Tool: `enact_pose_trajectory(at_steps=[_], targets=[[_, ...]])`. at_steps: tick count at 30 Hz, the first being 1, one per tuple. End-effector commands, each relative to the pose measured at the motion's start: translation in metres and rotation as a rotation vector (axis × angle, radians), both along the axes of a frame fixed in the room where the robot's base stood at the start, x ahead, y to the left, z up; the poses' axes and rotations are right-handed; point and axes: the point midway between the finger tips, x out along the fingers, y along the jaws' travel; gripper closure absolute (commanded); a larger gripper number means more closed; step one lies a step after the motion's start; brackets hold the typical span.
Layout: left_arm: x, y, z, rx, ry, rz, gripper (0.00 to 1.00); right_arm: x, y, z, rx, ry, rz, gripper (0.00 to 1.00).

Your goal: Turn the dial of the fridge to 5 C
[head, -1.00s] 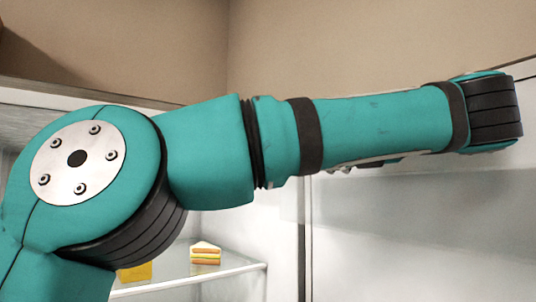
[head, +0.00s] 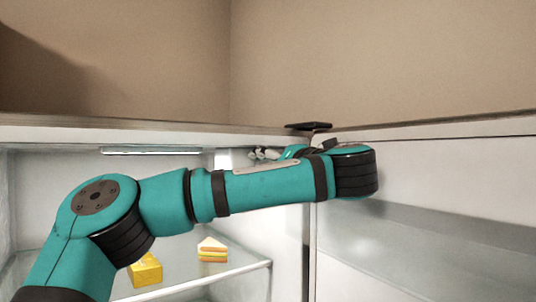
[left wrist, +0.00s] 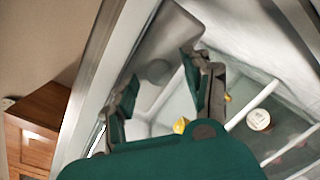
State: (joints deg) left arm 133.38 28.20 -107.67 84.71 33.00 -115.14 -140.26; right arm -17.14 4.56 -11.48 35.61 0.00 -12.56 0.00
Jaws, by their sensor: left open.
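The open fridge (head: 285,215) fills the lower part of the head view, its door (head: 450,215) at the right. A round grey shape, likely the dial (left wrist: 158,71), shows on a pale surface in the left wrist view; its markings and setting cannot be read. My left gripper (left wrist: 159,68) is open and empty, its two dark fingers apart, with the round shape appearing between their tips. How far off it is cannot be told. In the head view my left arm reaches across the fridge opening and mostly hides the gripper. My right gripper is not in view.
A yellow block (head: 146,270) and a layered sandwich-like item (head: 212,249) sit on a glass shelf (head: 200,278). A light strip (head: 150,151) is under the fridge top. The left wrist view shows a round white-topped container (left wrist: 258,119) and a wooden cabinet (left wrist: 40,120) outside.

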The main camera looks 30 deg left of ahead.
Motion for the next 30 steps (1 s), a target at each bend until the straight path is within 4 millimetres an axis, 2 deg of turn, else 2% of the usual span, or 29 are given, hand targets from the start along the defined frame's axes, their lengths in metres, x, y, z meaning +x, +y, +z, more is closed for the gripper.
enact_pose_trajectory(at_steps=[8,20,24,30], targets=[[0.001,0.002,-0.001,0.001,0.0,0.001,0.49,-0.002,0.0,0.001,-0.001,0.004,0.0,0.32],[0.001,0.001,0.0,0.0,0.0,0.0,0.99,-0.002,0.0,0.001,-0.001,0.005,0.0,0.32],[0.001,0.001,-0.002,-0.004,-0.007,0.0,1.0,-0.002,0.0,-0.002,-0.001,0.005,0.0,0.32],[0.001,0.001,-0.005,-0.045,-0.104,0.0,1.0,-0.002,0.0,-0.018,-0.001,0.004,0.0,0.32]])
